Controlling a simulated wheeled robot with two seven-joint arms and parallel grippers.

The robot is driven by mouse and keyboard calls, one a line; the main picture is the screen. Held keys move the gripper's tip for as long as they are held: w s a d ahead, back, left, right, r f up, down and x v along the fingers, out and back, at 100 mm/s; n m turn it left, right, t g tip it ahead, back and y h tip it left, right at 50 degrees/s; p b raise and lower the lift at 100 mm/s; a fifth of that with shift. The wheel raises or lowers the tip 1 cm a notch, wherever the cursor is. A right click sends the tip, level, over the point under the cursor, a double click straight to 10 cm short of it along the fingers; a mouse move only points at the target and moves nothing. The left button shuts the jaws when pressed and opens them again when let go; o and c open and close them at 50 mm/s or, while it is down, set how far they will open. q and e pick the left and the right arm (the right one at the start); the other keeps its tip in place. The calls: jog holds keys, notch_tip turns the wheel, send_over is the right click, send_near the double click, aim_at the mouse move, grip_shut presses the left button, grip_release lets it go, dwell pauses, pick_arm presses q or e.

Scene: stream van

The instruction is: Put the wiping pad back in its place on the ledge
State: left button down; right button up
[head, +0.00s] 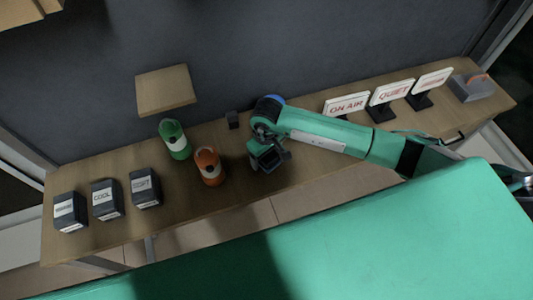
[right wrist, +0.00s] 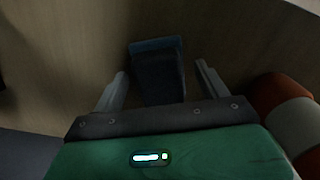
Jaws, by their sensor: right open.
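In the right wrist view, a dark blue block (right wrist: 157,72), which looks like the wiping pad, lies between and beyond my open fingers. Its top edge is a brighter blue. My right gripper (head: 270,156) is low over the middle of the long wooden ledge (head: 230,190), to the right of the orange bottle. It also shows in the right wrist view (right wrist: 162,88), with a gap between each finger and the block. In the head view the gripper hides most of the block. I cannot tell whether the block is touched. My left gripper is not in view.
The orange bottle (head: 209,166) and a green bottle (head: 175,139) stand close by. Labelled dark blocks (head: 106,199) stand at left; signs (head: 390,93) and a grey box (head: 470,87) at right. A small wooden shelf (head: 165,88) juts out.

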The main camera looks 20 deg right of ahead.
jog(key=shift+r+b, duration=0.35)
jog(key=shift+r, duration=0.05)
notch_tip(320, 180, up, 11)
jog(key=b, duration=0.5)
jog(key=shift+r, duration=0.1)
